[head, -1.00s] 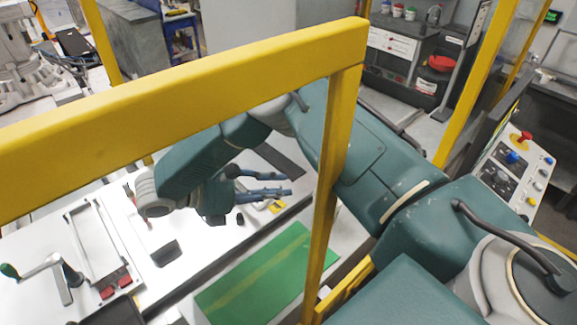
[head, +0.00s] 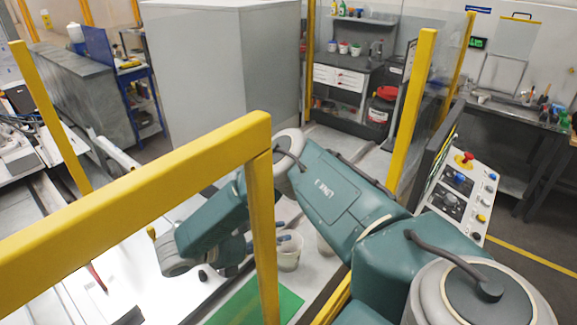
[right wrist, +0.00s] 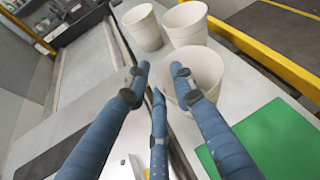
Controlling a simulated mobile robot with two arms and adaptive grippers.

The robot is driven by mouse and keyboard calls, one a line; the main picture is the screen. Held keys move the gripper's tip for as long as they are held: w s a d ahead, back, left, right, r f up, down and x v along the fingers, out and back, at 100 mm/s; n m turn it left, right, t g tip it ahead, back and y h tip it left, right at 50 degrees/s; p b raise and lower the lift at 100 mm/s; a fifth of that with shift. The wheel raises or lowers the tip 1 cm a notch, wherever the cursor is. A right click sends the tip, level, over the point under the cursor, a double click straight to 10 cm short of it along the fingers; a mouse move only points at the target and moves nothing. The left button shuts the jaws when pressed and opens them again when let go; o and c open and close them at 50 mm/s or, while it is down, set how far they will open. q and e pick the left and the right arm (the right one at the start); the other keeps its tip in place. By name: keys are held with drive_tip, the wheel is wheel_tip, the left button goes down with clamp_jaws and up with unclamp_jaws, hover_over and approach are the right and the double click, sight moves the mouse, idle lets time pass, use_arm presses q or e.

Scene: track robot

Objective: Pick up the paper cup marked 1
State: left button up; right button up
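Three plain white paper cups stand upright in the right wrist view. The nearest cup (right wrist: 207,66) is at the fingertips, a second cup (right wrist: 184,24) is behind it, and a third cup (right wrist: 143,27) is at the back left. No number can be read on any of them. My right gripper (right wrist: 160,76) has blue fingers spread apart with nothing between them; one fingertip overlaps the nearest cup in the picture, and contact cannot be told. In the head view the right gripper (head: 268,243) is partly behind a yellow post, beside a cup (head: 289,258). My left gripper is not in view.
A yellow frame (head: 130,215) crosses close in front of the head camera. A yellow rail (right wrist: 262,55) runs along the right. A control panel (head: 458,195) stands at right.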

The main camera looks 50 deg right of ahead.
drive_tip(key=shift+w+a, duration=0.1)
drive_tip(key=shift+a, duration=0.15)
clamp_jaws()
drive_tip(key=shift+d, duration=0.1)
drive_tip(key=shift+r, duration=0.15)
